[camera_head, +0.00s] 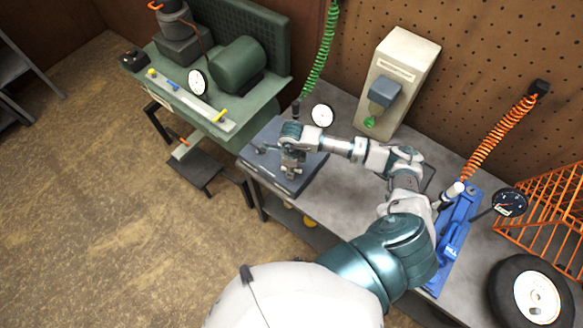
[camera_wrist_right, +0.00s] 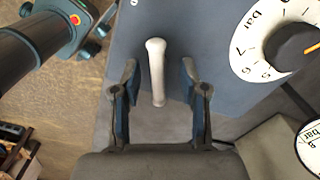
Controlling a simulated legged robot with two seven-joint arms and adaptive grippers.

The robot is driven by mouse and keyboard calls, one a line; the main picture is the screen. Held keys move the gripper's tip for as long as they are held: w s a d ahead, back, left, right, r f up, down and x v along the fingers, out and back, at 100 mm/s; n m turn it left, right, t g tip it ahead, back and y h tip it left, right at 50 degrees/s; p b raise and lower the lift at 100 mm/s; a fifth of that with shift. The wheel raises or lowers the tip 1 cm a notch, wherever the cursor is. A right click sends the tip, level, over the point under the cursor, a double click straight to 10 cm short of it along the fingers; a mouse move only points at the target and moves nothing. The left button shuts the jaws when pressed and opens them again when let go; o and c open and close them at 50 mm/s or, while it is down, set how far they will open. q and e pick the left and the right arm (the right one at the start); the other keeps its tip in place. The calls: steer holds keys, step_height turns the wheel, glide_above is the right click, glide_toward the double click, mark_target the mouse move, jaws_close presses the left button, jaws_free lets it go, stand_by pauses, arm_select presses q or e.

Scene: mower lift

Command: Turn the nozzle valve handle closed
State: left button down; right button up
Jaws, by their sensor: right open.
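My right gripper (camera_head: 290,168) hangs over a blue-grey box (camera_head: 262,137) on the near left corner of the grey bench. In the right wrist view a pale, rounded handle (camera_wrist_right: 156,70) stands out from the blue-grey surface (camera_wrist_right: 205,45). My right gripper (camera_wrist_right: 159,82) is open, with one finger on each side of the handle. Gaps show between the handle and both fingers, so nothing is gripped. In the head view my gripper hides the handle. My left gripper is in neither view.
A white dial (camera_wrist_right: 280,40) marked bar, with a dark knob, lies right of the handle. A white gauge (camera_head: 322,115) stands behind my wrist. A grey dispenser box (camera_head: 405,62), a blue tool (camera_head: 455,235) and a wheel (camera_head: 530,293) occupy the bench. A green machine (camera_head: 238,65) stands left.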

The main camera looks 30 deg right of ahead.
step_height(320, 180, up, 11)
steer(key=shift+r, duration=0.2)
steer(key=shift+d, duration=0.1)
